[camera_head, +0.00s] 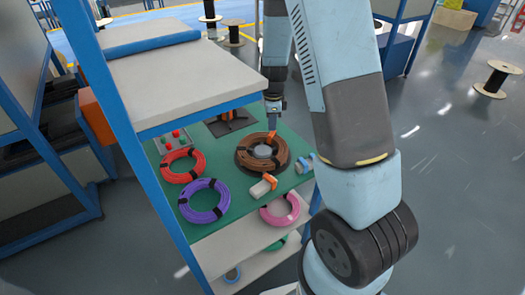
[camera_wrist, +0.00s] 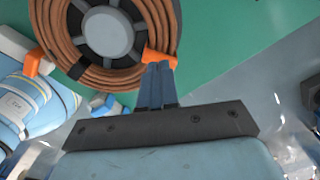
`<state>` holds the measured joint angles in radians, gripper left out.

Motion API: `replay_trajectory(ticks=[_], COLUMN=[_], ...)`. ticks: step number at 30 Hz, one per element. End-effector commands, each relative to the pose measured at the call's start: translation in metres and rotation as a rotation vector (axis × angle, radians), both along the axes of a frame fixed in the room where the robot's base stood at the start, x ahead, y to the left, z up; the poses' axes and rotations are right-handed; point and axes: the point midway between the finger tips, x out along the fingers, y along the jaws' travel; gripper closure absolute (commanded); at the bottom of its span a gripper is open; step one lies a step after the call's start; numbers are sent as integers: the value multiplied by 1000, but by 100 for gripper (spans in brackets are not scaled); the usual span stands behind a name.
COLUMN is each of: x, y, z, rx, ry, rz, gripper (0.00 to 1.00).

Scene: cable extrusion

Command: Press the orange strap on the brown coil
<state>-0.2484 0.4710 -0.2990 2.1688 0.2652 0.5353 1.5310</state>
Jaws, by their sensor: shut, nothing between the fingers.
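The brown coil (camera_head: 247,160) lies flat around a grey hub on the green worktop. It fills the upper left of the wrist view (camera_wrist: 58,25). The orange strap (camera_head: 270,136) sits across the coil's far edge in the head view, and it is at the right edge of the coil in the wrist view (camera_wrist: 158,56). My gripper (camera_head: 273,127) is shut and empty, pointing down. Its fingertips are at the orange strap and overlap its lower part in the wrist view (camera_wrist: 158,67). I cannot tell whether they touch it.
Red (camera_head: 182,166), purple (camera_head: 204,201) and pink (camera_head: 280,209) coils lie left of and below the brown coil. A white and orange tool (camera_head: 262,187) is near it. A grey shelf (camera_head: 180,80) overhangs the left; a button box (camera_head: 173,140) stands behind.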

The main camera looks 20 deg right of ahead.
Motion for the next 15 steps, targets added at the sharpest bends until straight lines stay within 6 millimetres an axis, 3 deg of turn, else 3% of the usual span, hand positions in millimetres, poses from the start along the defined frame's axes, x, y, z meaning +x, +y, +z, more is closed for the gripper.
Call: replay_trajectory(ticks=[15], x=[0], y=[0], z=[-4], rx=[0], ry=[0], rz=[0], gripper=[100])
